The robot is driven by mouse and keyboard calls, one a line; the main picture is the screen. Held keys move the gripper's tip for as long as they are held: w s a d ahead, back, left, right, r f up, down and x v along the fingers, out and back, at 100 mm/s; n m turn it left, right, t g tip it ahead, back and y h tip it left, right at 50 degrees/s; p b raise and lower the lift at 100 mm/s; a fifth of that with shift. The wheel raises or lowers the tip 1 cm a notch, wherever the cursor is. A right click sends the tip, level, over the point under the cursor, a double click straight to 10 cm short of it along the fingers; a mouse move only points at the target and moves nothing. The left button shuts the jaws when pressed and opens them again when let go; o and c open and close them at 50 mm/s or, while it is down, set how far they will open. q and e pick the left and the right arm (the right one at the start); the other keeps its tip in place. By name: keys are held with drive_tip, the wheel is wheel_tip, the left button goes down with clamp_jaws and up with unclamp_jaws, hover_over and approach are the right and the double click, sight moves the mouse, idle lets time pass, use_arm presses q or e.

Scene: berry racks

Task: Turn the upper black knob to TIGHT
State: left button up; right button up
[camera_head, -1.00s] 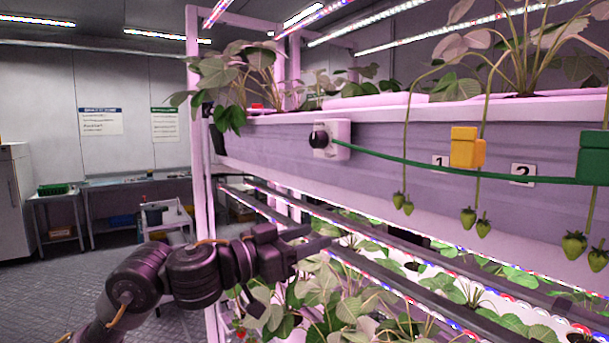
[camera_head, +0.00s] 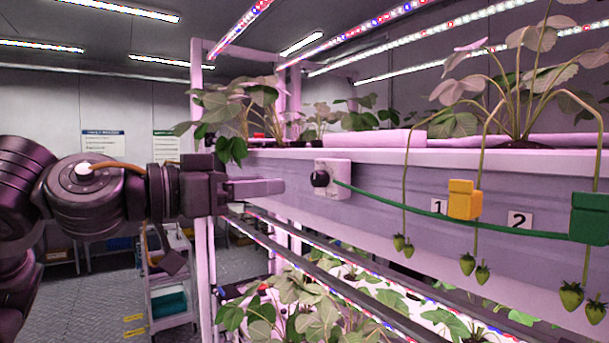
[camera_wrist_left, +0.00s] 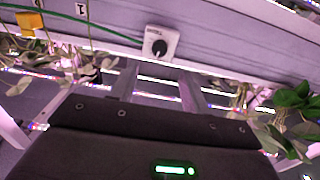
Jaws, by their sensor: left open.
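The black knob (camera_head: 320,179) sits on a small white plate (camera_head: 333,181) on the side of the upper rack gutter. A green line runs from it to the right. In the left wrist view the knob (camera_wrist_left: 158,47) has a pale pointer mark, and the lettering on its plate is too small to read. My left gripper (camera_head: 280,187) is left of the knob at about its height, apart from it. Its fingers show apart and empty in the left wrist view (camera_wrist_left: 158,90). My right gripper is not in view.
A yellow clip (camera_head: 463,200) and a green block (camera_head: 588,218) hang on the gutter (camera_head: 380,205) to the right, with strawberries below. Plants (camera_head: 240,105) overhang the gutter's left end. A lower row of plants and lights lies beneath. A cart (camera_head: 168,290) stands behind at left.

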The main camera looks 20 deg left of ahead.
sight(315, 180)
use_arm(q)
drive_tip(key=p+x, duration=0.3)
drive_tip(key=x, duration=0.4)
drive_tip(key=shift+w+d+r, duration=0.15)
drive_tip(key=shift+w+d, duration=0.4)
drive_tip(key=shift+w, duration=0.1)
drive_tip(key=c, duration=1)
